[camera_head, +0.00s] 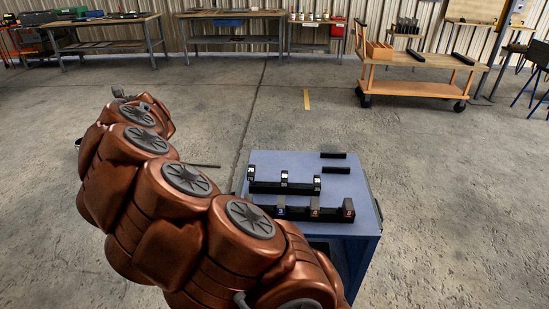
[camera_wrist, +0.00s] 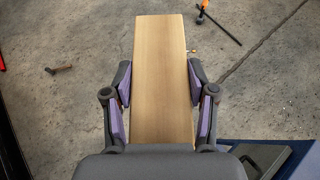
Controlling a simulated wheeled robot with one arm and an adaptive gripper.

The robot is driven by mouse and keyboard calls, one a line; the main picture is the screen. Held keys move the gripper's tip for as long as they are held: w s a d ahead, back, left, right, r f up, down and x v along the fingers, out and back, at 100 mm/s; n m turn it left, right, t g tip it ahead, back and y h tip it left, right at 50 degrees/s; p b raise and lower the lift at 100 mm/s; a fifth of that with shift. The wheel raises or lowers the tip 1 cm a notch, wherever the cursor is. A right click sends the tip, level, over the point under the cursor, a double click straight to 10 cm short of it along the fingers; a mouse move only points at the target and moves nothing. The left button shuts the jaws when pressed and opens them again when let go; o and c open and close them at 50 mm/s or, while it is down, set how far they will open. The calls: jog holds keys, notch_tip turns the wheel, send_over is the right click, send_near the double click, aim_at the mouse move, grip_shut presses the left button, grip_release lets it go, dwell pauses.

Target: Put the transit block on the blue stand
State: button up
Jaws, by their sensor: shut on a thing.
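A long, flat, light wooden block (camera_wrist: 162,40), which I take as the transit block, fills the space between the purple-padded fingers of my gripper (camera_wrist: 160,76) in the wrist view. My gripper is shut on it, with the block reaching well past the fingertips. The blue stand (camera_head: 345,190) is right of my arm in the head view. A blue surface (camera_wrist: 308,168), apparently part of it, shows at the lower right of the wrist view. In the head view my arm hides the gripper and the block.
The stand's top bears two black rails (camera_head: 270,187) with upright pieces and two small black bars (camera_head: 335,170). A wooden cart (camera_head: 420,90) and workbenches (camera_head: 235,14) stand far back. The floor between is mostly clear.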

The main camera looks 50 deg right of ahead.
jog(key=shift+a+r, duration=0.3)
jog(key=shift+r, duration=0.3)
